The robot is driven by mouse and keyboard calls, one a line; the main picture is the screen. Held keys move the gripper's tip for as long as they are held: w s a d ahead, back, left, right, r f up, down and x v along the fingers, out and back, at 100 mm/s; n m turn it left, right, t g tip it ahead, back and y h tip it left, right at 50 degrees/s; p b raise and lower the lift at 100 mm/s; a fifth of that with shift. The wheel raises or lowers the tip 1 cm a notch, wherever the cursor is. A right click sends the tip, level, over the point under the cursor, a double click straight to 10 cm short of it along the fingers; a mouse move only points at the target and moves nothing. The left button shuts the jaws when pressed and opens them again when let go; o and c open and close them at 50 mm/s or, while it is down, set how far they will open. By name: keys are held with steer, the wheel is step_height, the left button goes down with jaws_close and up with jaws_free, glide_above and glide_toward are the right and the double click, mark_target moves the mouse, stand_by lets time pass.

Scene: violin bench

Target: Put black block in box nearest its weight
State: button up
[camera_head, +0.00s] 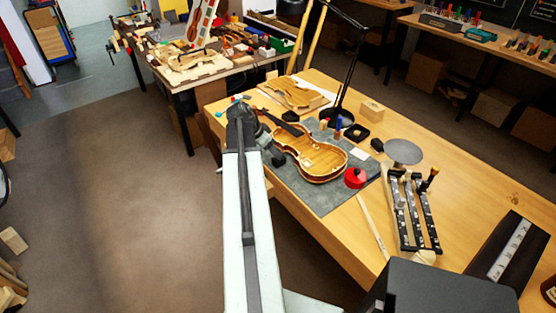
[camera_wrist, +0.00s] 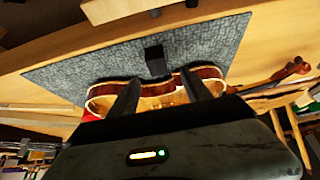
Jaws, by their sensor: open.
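A small black block (camera_wrist: 155,60) lies on the grey mat beside the violin in the wrist view; it is not clearly visible in the head view, where my arm covers that area. My gripper (camera_wrist: 160,78) is open and points toward the block, with the fingers apart and nothing between them. In the head view my gripper (camera_head: 272,154) is over the near side of the bench, left of the violin. A balance with several labelled beams (camera_head: 412,215) and a round grey pan (camera_head: 403,151) stands right of the mat.
The violin (camera_head: 315,159) lies on the grey mat (camera_head: 328,197) and also shows in the wrist view (camera_wrist: 160,90). A red tin (camera_head: 355,178), a small black object (camera_head: 377,145) and a black lamp (camera_head: 345,75) stand around it. A dark labelled case (camera_head: 508,248) lies right.

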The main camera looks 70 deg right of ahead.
mark_target(279, 161)
steer(key=b+x, duration=0.4)
steer(key=x, duration=0.1)
steer(key=b+x, duration=0.2)
steer(key=shift+s+a+f, duration=0.1)
steer(key=shift+s+f, duration=0.05)
steer(key=shift+f, duration=0.3)
steer(key=shift+r, duration=0.2)
jaws_close()
